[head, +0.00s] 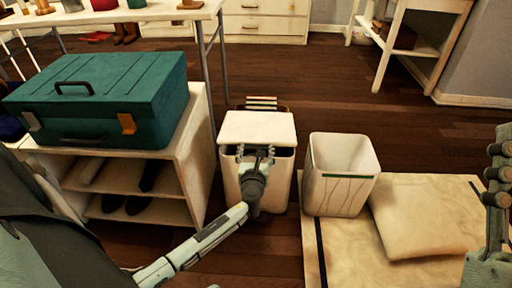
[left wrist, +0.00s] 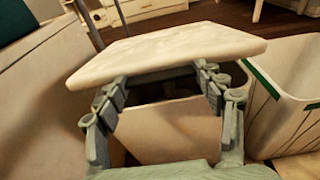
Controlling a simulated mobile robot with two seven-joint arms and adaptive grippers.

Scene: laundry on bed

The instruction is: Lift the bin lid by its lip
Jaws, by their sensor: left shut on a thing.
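The bin (head: 235,178) is cream and stands on the wood floor in the middle of the head view. Its flat pale lid (head: 257,127) sits above it, with a dark gap under the front edge. My left gripper (head: 256,151) is at the lid's front edge and shut on it. In the left wrist view the lid (left wrist: 165,52) is slightly tilted above the bin (left wrist: 165,135), and the left fingers (left wrist: 160,85) meet its near edge at two spread places. My right gripper (head: 500,170) shows partly at the right edge; its fingertips are unclear.
An open white bin with a green band (head: 335,190) stands close on the right. A cushion (head: 415,217) lies on a pale mat (head: 345,255). A shelf (head: 195,165) bearing a green case (head: 110,95) stands close on the left. Floor behind is mostly clear.

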